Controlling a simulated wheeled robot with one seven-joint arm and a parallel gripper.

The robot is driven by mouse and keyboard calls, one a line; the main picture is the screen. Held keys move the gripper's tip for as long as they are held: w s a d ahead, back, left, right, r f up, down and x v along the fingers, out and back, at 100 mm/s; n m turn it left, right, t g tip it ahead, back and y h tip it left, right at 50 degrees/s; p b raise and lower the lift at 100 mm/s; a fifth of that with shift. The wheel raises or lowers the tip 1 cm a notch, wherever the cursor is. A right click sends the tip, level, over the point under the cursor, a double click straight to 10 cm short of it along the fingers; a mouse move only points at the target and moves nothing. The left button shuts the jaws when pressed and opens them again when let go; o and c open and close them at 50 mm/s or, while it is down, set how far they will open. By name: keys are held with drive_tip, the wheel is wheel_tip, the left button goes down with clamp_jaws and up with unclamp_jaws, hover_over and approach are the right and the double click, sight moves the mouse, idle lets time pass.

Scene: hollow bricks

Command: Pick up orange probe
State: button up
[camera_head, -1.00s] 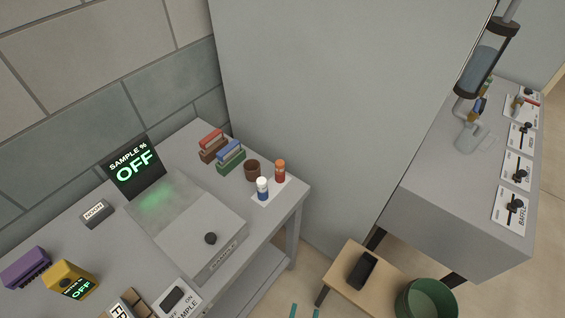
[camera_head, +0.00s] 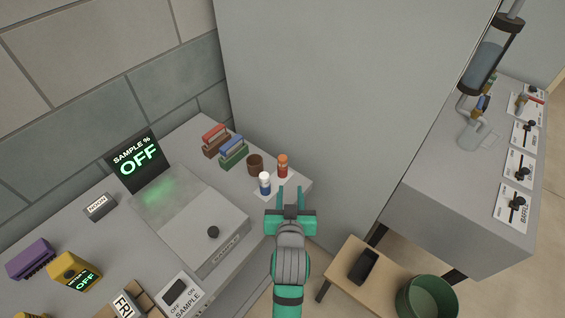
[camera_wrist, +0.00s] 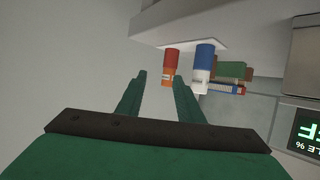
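The orange probe (camera_head: 282,166) is a small orange-red cylinder standing on a white card (camera_head: 262,195) at the table's right corner. In the wrist view the orange probe (camera_wrist: 171,66) appears upside down, ahead of my fingers and towards the right finger. My gripper (camera_head: 291,190) is green, open and empty, with its fingers pointing at the card from the near side. In the wrist view my gripper (camera_wrist: 160,80) shows a clear gap between its fingertips, apart from the probe.
The sample machine (camera_head: 205,230) is to the left. A tall grey wall panel (camera_head: 330,110) rises close behind the table.

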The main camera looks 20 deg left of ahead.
sight(282, 162)
drive_tip(key=shift+g+y, duration=0.3)
drive_tip(key=w+a, duration=0.1)
drive_tip(key=w, duration=0.1)
drive_tip(key=w+a, duration=0.2)
drive_tip(key=w+a+r, duration=0.1)
drive_tip(key=w, duration=0.2)
drive_tip(key=shift+w+a, duration=0.1)
drive_tip(key=shift+a, duration=0.1)
drive_tip(key=x, duration=0.4)
drive_tip(key=shift+w+a+r, duration=0.15)
drive_tip(key=shift+a+r, duration=0.05)
drive_tip(key=shift+r, duration=0.1)
drive_tip(key=shift+w+a+f, duration=0.15)
drive_tip(key=shift+w+f, duration=0.1)
drive_tip(key=shift+w, duration=0.25)
drive_tip(key=c, duration=0.9)
drive_tip(key=shift+o, duration=0.2)
